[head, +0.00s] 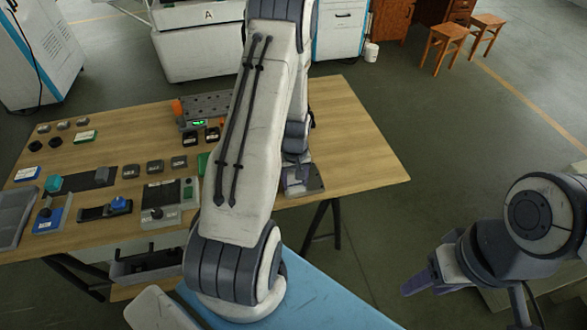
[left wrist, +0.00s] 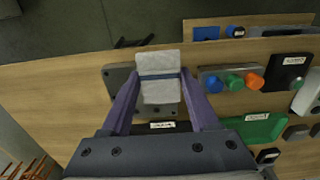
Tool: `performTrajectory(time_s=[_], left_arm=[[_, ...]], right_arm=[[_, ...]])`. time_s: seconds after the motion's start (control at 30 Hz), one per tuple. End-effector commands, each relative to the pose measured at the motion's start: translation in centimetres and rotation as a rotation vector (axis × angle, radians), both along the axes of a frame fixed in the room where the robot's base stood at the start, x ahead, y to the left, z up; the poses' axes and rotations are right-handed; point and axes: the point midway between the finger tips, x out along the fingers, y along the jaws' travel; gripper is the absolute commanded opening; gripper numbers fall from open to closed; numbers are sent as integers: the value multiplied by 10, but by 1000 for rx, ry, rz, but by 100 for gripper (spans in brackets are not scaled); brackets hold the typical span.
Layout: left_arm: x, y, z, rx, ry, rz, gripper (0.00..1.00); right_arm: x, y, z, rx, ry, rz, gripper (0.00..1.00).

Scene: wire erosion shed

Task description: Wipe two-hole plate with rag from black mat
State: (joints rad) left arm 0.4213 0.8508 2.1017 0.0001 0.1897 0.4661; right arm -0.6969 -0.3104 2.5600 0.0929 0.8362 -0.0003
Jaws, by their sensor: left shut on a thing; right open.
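My left gripper (left wrist: 160,92) is shut on a pale grey rag (left wrist: 158,62), which shows between its purple fingers in the left wrist view. The rag lies over a dark grey plate (left wrist: 117,76); I cannot tell whether it touches it. The rag and fingers hide much of the plate, and its holes are not clear. In the head view my left gripper (head: 292,184) is low at the table's right part, beside the plate (head: 313,180), mostly hidden by my arm. A black labelled surface (left wrist: 172,127) shows below the rag; I cannot tell if it is the mat. My right gripper (head: 428,277) is open and empty, off the table.
The wooden table (head: 350,130) is bare right of the plate. A green mat (left wrist: 262,127), a panel with coloured knobs (left wrist: 218,82) and a black labelled block (left wrist: 290,70) lie nearby. Several fixtures and a grey tray (head: 12,212) fill the table's left.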

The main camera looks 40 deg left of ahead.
Motion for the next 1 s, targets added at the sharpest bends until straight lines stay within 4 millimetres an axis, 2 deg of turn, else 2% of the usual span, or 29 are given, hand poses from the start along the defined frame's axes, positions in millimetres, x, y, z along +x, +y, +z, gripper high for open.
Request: performTrajectory(time_s=[0.03, 0.4, 1.0], left_arm=[[0, 0, 9, 0, 0, 0, 9], [0, 0, 39, 0, 0, 0, 9], [0, 0, 41, 0, 0, 0, 9]], right_arm=[[0, 0, 8, 0, 0, 0, 50], [0, 0, 32, 0, 0, -2, 50], [0, 0, 33, 0, 0, -2, 50]])
